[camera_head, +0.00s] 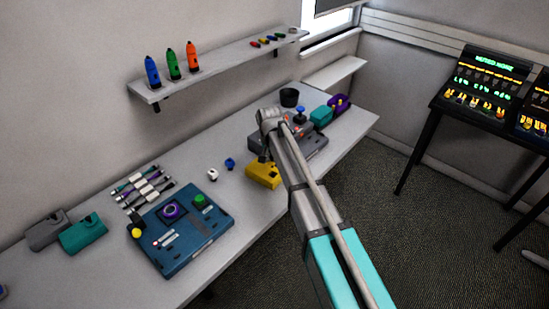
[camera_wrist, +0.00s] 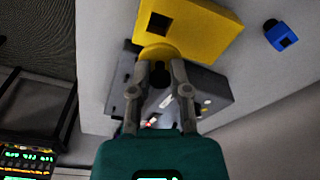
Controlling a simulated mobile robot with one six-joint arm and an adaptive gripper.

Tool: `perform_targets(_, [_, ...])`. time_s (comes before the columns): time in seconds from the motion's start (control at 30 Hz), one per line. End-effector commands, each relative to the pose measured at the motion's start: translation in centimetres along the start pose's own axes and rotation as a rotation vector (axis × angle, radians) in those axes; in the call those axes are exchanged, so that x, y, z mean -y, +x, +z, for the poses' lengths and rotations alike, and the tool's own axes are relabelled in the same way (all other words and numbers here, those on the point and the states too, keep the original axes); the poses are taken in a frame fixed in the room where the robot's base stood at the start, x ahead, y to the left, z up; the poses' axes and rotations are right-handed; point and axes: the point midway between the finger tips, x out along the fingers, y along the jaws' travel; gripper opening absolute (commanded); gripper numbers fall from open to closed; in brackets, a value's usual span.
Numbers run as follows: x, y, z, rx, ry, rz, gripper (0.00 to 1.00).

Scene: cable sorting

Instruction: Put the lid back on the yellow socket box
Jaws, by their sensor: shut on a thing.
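The yellow socket box (camera_head: 263,174) sits on the bench, just below and left of my wrist in the head view. In the wrist view the yellow socket box (camera_wrist: 200,32) fills the top, with a dark square opening on its face. My gripper (camera_wrist: 159,68) is shut on a rounded yellow piece, which looks like the lid (camera_wrist: 158,51). The lid is right by the near edge of the box and overlaps it in the picture; I cannot tell whether they touch. In the head view my arm hides the lid.
A grey device (camera_head: 315,142) stands right behind my wrist. A blue plug (camera_head: 230,163) and a white one (camera_head: 213,174) lie left of the box. A blue panel (camera_head: 180,240) lies farther left.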

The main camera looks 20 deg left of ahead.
Motion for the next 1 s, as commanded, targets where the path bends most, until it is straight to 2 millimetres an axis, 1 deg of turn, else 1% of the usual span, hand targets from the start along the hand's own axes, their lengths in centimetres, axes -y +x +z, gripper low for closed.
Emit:
perform_targets(0.17, [0.0,0.1,0.0,0.0,0.0,0.0,0.05])
perform_targets(0.37, [-0.1,0.8,0.1,0.0,0.001,0.0,0.05])
perform_targets(1.0, [-0.1,5.0,0.6,0.0,0.001,0.0,0.05])
